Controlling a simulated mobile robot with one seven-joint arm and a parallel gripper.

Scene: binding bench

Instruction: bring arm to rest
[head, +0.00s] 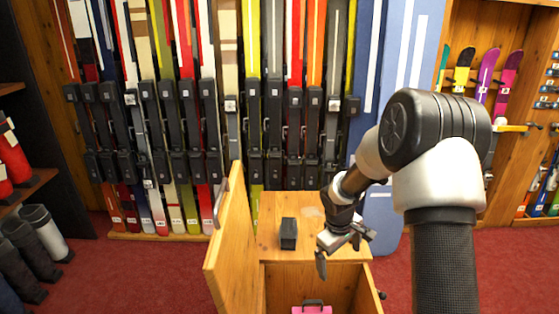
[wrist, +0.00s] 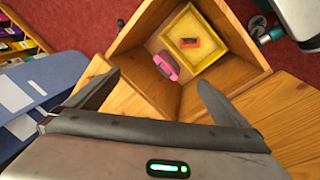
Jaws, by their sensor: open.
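My gripper (head: 344,250) is open and empty in the head view, above the right side of a wooden bench unit (head: 275,212). In the wrist view its two fingers (wrist: 158,98) are spread wide with nothing between them. Beyond the fingers is an open wooden compartment of the unit. My arm comes in from the right of the head view and bends down to the gripper. A small dark block (head: 288,234) stands on the unit's top, left of the gripper and apart from it.
A wooden panel (head: 226,240) stands upright at the unit's left. The compartment holds a pink item (wrist: 166,66) with a dark handle and a yellow tray (wrist: 181,65) with a small orange-and-black item (wrist: 190,42). A ski rack (head: 205,130) is behind; boots (head: 45,233) stand left. Red floor is clear at right.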

